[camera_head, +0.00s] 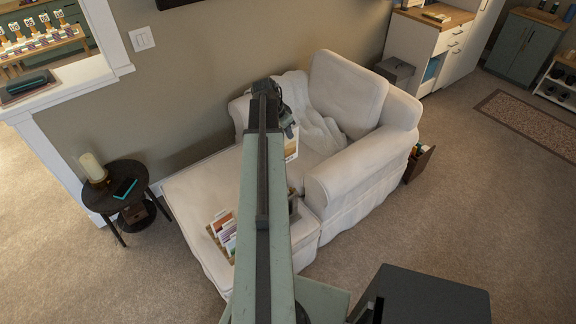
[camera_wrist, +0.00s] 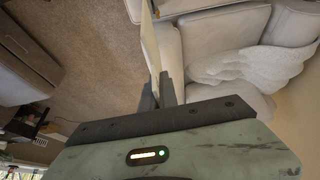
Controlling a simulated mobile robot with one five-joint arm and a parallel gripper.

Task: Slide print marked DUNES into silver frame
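My gripper (camera_wrist: 158,92) is shut on a thin pale print (camera_wrist: 150,42), seen almost edge-on in the wrist view. In the head view my gripper (camera_head: 289,129) is over the white sofa seat, and the print (camera_head: 291,146) hangs below it, showing a white border and a yellowish picture. No lettering on it can be read, so I cannot tell whether it says DUNES. A small grey-brown upright object (camera_head: 293,204) on the chaise is mostly hidden behind my arm; it may be the silver frame, but I cannot tell.
A holder with several colourful prints (camera_head: 226,238) sits on the chaise (camera_head: 192,190). The sofa (camera_head: 345,88) has a raised armrest and a white throw (camera_head: 318,128). A round side table (camera_head: 112,203) with a candle stands left. Carpet is open at front left and right.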

